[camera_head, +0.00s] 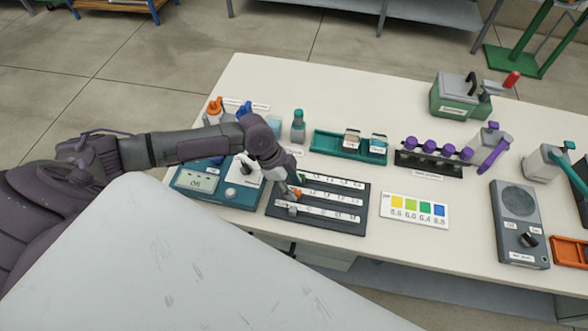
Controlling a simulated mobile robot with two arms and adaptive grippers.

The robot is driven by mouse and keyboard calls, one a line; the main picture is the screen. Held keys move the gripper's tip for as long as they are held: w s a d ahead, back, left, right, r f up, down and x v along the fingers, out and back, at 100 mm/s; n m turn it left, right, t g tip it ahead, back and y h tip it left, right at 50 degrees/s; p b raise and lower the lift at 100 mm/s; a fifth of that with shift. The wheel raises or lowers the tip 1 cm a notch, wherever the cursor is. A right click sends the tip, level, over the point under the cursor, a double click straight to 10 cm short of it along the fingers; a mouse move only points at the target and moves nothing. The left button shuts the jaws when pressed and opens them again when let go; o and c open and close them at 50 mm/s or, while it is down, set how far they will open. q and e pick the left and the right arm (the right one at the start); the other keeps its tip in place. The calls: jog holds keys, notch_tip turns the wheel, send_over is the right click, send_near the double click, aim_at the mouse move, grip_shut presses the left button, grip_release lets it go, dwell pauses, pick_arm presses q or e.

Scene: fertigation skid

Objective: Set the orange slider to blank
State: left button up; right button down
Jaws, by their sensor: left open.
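A dark slider board (357,222) with white, marked scale strips lies on the white table, left of the middle. A small orange slider (297,192) sits near the left end of one strip. A grey slider (292,211) is near the left end of the strip closer to me. My left gripper (293,182) reaches down over the board's left end, right at the orange slider. It is open; whether the fingers touch the slider is too small to tell. The scale markings are too small to read, and the gripper hides part of the strips. My right gripper is not in view.
A teal meter (205,184) stands left of the board, partly under my arm. A colour chart card (414,210) lies to its right. Behind are a teal tray (330,142) and a rack of purple-capped vials (431,161). A grey dial device (519,225) stands further right.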

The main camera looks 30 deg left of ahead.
pick_arm(q)
jog(key=v, duration=1)
jog(key=shift+a, duration=0.15)
jog(key=shift+s, duration=0.15)
